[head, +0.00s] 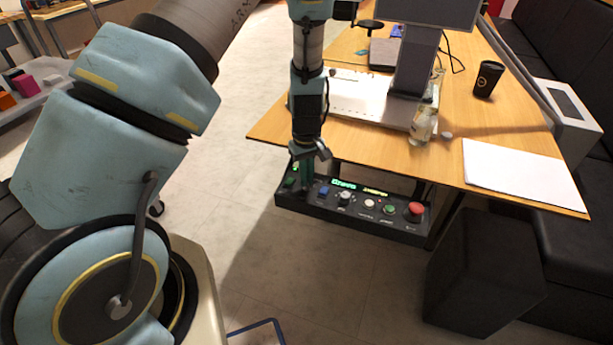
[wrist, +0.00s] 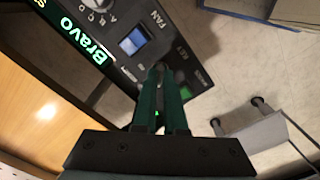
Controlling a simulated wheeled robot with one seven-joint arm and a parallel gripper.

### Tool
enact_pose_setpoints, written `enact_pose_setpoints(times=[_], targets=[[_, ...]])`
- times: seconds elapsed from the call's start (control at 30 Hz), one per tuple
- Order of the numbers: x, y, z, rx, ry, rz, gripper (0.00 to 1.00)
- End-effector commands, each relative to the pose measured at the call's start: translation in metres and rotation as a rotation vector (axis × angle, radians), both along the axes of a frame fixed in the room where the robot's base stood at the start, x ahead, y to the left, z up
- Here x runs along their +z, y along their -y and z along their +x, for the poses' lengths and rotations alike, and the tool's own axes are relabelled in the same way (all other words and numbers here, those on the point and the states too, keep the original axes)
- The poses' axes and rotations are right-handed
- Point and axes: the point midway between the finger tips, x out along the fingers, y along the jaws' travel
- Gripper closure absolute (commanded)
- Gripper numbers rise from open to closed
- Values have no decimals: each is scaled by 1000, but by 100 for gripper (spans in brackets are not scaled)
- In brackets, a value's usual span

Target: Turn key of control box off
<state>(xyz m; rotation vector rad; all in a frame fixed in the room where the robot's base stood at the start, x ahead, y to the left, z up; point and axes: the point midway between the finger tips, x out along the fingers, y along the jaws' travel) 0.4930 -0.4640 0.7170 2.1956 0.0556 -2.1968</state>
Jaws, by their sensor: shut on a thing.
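The black control box (head: 345,211) hangs at the table's front edge, with a row of buttons and lit green displays. My gripper (head: 306,192) points down at the left part of its panel. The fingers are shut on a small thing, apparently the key. The key is mostly hidden between them, so its angle cannot be told.
A red button (head: 416,209) stands at the box's right end. The wooden table (head: 440,172) above holds a glass jar (head: 422,127), a black cup (head: 487,79), white paper (head: 522,172) and the marker machine (head: 415,62). A dark block (head: 480,270) stands right of the box.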

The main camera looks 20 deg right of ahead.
Motion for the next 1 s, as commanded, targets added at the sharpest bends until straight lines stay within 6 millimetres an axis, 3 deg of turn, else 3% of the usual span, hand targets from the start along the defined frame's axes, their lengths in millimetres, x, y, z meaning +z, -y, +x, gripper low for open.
enact_pose_setpoints(times=[0.17,0.2,0.47,0.77,1.0], targets=[[1,1,2,2,4,-4,100],[1,1,2,2,4,-4,89],[1,1,1,1,2,-2,61],[4,1,1,0,1,-2,61],[40,1,1,-2,4,-4,61]])
